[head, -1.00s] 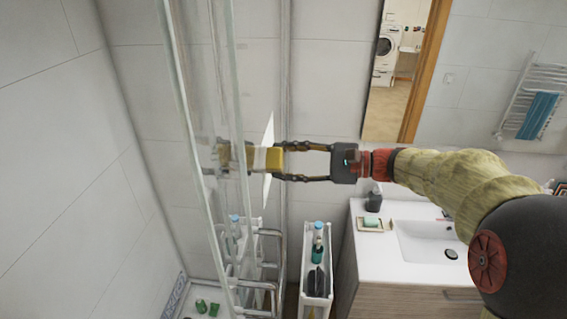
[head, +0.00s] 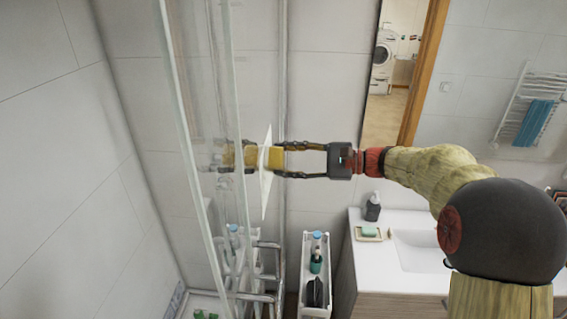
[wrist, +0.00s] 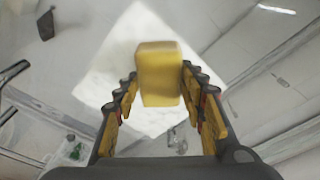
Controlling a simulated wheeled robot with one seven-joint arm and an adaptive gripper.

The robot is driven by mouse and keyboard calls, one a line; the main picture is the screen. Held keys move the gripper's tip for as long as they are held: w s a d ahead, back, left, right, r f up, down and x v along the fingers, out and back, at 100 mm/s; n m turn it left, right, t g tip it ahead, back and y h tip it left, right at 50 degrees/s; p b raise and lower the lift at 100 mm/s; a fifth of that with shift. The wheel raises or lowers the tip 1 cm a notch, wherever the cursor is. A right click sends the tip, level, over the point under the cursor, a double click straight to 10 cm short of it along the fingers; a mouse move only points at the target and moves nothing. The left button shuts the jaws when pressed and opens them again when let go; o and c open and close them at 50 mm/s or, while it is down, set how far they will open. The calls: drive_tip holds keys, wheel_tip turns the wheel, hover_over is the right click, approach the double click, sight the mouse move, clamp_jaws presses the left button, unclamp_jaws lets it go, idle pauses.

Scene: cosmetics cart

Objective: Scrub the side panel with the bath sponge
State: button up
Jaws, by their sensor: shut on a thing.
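The bath sponge, a yellow block (head: 277,157), is pinched between the fingertips of my gripper (head: 283,160). In the wrist view the sponge (wrist: 158,75) sits between both fingers (wrist: 157,95), in front of a pale, whitish diamond-shaped patch (wrist: 100,80). In the head view this patch (head: 266,190) is nearly edge-on beside the sponge. The side panel appears to be the clear upright glass (head: 186,100) to the left, with a yellow reflection of sponge and gripper in it. The sponge is at or very near the patch; I cannot tell whether it touches the glass.
A narrow white cart (head: 316,245) with bottles stands below the gripper. A white vanity (head: 385,268) with a sink, soap dish (head: 369,233) and dark dispenser (head: 373,207) is at lower right. Metal rails (head: 265,272) stand near the glass.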

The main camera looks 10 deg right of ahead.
drive_tip(key=shift+w+d+p, duration=0.35)
drive_tip(key=shift+w+p, duration=0.2)
drive_tip(key=shift+w, duration=1.2)
drive_tip(key=shift+w+d+p, duration=0.3)
drive_tip(key=shift+w+p, duration=0.25)
drive_tip(key=shift+w, duration=1.15)
drive_tip(key=shift+w+d+p, duration=0.35)
drive_tip(key=shift+w+p, duration=0.2)
drive_tip(key=shift+w, duration=1.2)
drive_tip(key=v, duration=0.6)
drive_tip(key=shift+w+f, duration=0.3)
drive_tip(key=shift+d, duration=0.1)
drive_tip(key=shift+v, duration=1.45)
drive_tip(key=shift+w+d+f, duration=0.1)
drive_tip(key=shift+f, duration=0.1)
